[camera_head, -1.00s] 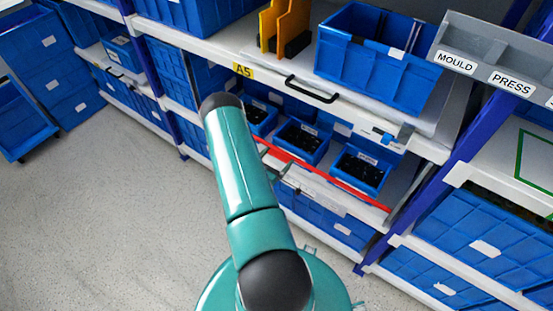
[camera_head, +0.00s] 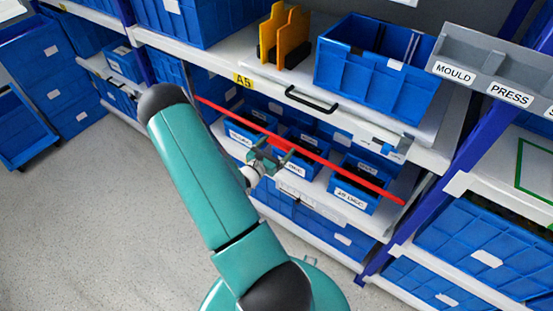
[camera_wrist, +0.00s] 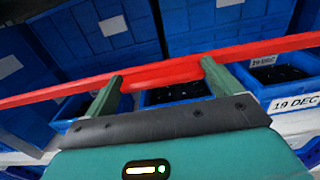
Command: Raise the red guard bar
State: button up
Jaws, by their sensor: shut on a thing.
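The red guard bar (camera_head: 330,163) runs slantwise across the front of the middle shelf bay, in front of the small blue bins. In the wrist view the bar (camera_wrist: 165,73) crosses the whole picture. My gripper (camera_head: 276,150) is at the bar, left of its middle, below the drawer handle. In the wrist view my gripper (camera_wrist: 160,78) has its two green fingers at the bar, with a thicker red part between them; it is shut on the bar. The exact contact at the fingertips is partly hidden.
Small blue bins (camera_head: 354,195) with dark contents stand on the shelf behind the bar. Above are a black handle (camera_head: 311,98), a large blue crate (camera_head: 375,75) and orange holders (camera_head: 285,38). A blue upright (camera_head: 420,190) stands right. Grey floor (camera_head: 90,220) is open at left.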

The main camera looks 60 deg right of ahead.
notch_tip(320, 180, up, 8)
dwell(0.5)
jog(key=o, duration=1.1)
jog(key=shift+r, duration=0.1)
jog(key=w+a, duration=0.2)
jog(key=a, duration=1.1)
jog(key=shift+a, duration=0.35)
jog(key=shift+w, duration=0.1)
